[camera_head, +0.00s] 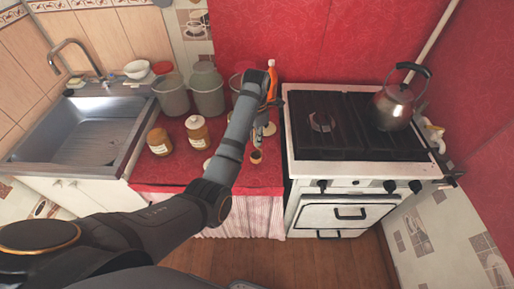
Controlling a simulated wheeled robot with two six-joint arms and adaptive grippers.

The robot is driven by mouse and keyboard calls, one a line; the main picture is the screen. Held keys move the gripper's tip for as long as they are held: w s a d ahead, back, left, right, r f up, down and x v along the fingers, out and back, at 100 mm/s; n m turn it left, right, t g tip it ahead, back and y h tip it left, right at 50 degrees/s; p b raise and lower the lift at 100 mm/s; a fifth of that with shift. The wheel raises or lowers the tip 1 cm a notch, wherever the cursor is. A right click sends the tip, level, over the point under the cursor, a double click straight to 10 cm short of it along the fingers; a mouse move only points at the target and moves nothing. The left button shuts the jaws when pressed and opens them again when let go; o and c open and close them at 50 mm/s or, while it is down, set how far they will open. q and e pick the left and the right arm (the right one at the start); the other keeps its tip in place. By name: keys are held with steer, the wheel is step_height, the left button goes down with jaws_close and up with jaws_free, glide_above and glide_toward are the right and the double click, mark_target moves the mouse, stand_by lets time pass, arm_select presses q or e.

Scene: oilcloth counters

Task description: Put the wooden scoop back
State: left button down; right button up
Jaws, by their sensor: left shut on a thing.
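My left arm reaches from the lower left over the red counter, and its gripper (259,140) points down at the counter's right part, close to the stove. The gripper is shut on a small brown piece, which I take to be the wooden scoop (256,157). Only its lower end shows below the fingers; the rest is hidden by the gripper and arm. I cannot tell whether it touches the counter. My right gripper is not in view.
Grey canisters (207,95) and an orange bottle (272,72) stand behind. The stove (340,175) with a kettle (392,108) is on the right, the sink (85,130) on the left.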

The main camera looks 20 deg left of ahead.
arm_select(q)
steer(key=shift+w+d+f+b, duration=0.1)
steer(key=shift+w+f+b, duration=0.05)
steer(key=shift+f+b, duration=0.15)
steer(key=shift+w+f, duration=0.1)
steer(key=shift+f, duration=1.35)
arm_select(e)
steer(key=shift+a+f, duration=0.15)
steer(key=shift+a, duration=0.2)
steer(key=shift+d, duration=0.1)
arm_select(q)
steer(key=c, duration=1.3)
jaws_free()
steer(key=shift+f, duration=0.15)
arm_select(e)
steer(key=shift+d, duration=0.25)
